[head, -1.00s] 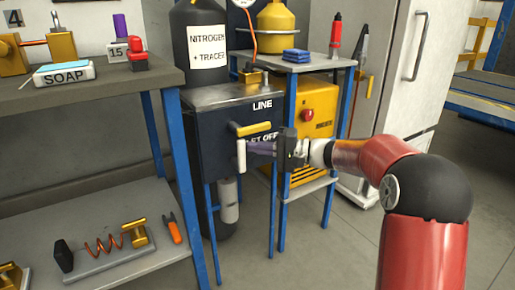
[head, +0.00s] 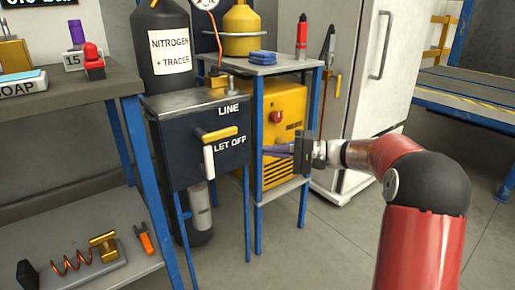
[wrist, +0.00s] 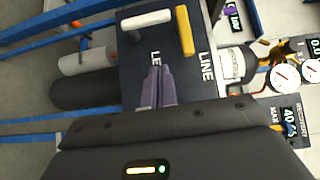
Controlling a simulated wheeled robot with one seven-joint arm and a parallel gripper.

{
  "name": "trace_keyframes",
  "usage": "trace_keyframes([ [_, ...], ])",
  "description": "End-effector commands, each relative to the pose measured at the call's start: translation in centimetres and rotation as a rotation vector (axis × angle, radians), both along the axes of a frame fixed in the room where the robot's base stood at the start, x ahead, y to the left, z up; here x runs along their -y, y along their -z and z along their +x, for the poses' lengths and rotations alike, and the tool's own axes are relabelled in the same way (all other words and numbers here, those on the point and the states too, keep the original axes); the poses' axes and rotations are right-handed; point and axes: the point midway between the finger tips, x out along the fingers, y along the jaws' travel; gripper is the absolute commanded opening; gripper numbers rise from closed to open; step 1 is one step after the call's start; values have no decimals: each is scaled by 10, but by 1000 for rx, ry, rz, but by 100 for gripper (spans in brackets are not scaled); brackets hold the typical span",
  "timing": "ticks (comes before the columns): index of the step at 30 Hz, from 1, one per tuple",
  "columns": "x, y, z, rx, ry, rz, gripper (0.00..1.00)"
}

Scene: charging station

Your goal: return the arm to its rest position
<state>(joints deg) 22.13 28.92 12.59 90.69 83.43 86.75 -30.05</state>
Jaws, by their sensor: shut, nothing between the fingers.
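My gripper (head: 268,150) is in the middle of the head view, in front of and to the right of the dark LINE / LET OFF box (head: 200,150). Its purple fingers are together and empty. The wrist view shows the fingers (wrist: 155,88) side by side, pointing toward the box front and covering part of its lettering. The box has a yellow handle (head: 220,134) and a white handle (head: 209,162); the fingertips appear apart from both. My red arm reaches in from the right.
A blue-legged workbench (head: 60,93) stands at left, with a lower shelf. A small stand (head: 280,68) holding blue cloths is behind my gripper, with a yellow machine (head: 283,120). A white cabinet (head: 385,90) stands behind the arm. Floor (head: 320,255) is open in front.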

Motion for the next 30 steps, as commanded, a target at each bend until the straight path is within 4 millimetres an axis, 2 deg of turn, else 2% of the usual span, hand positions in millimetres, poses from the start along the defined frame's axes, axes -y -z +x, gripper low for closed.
trace_keyframes([
  [2, 1, -3, -5, -3, -6, -17, 0],
  [5, -10, -10, -23, -18, -23, -97, 0],
  [8, -26, -19, -59, -47, -48, -257, 0],
  [9, -31, -22, -77, -58, -55, -336, 0],
  [14, -33, -26, -152, -79, -47, -666, 0],
  [18, -15, -29, -212, -54, -2, -933, 0],
  [20, -3, -31, -236, -30, 26, -1038, 0],
  [24, 29, -36, -285, 49, 106, -1258, 0],
  [27, 50, -38, -311, 113, 162, -1376, 0],
  [30, 66, -39, -328, 171, 206, -1459, 0],
])
